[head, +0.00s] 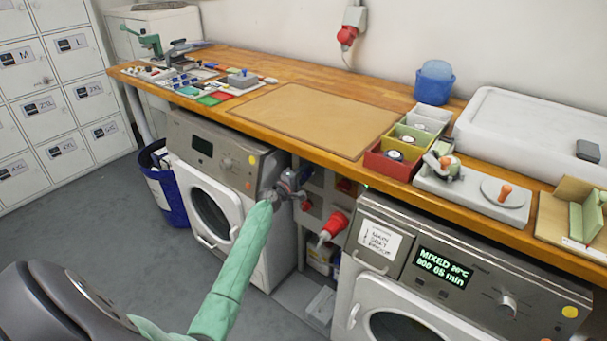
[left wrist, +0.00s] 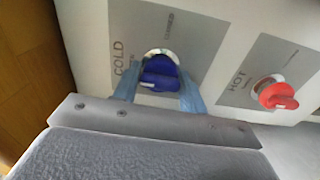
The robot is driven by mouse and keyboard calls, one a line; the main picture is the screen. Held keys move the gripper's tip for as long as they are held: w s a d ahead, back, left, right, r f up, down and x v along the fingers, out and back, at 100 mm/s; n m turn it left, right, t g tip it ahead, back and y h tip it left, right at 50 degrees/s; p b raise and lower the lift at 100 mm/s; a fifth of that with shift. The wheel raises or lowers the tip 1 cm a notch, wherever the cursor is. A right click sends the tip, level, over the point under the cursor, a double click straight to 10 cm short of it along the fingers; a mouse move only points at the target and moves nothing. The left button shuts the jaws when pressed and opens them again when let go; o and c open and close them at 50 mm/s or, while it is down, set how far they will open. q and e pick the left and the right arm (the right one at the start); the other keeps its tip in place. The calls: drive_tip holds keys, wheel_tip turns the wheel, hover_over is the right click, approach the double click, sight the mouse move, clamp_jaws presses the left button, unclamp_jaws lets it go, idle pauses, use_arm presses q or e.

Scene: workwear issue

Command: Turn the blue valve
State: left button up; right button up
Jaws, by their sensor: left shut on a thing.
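The blue valve (left wrist: 160,74) is a small knob on a grey plate marked COLD, in the left wrist view. My left gripper (left wrist: 157,92) has its two bluish fingers on either side of the knob and is shut on it. In the head view my left gripper (head: 288,186) reaches in between the two washing machines, under the worktop; the blue valve is hard to make out there behind it. A red valve (left wrist: 278,95) on a plate marked HOT sits to the right in the left wrist view. My right gripper is not in view.
The wooden worktop (head: 300,65) overhangs the valves. Washing machines stand left (head: 240,158) and right (head: 455,255) of the gap. A red plug (head: 333,225) sticks out in the gap near my gripper. Open grey floor (head: 60,235) lies at left.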

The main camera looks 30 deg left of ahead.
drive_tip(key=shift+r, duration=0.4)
use_arm(q)
drive_tip(key=shift+n, duration=0.3)
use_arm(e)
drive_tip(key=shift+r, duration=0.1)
use_arm(q)
drive_tip(key=o, duration=1)
drive_tip(key=shift+a, duration=0.1)
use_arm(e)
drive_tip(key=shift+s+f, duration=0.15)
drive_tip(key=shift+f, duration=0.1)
use_arm(q)
drive_tip(key=shift+s, duration=0.1)
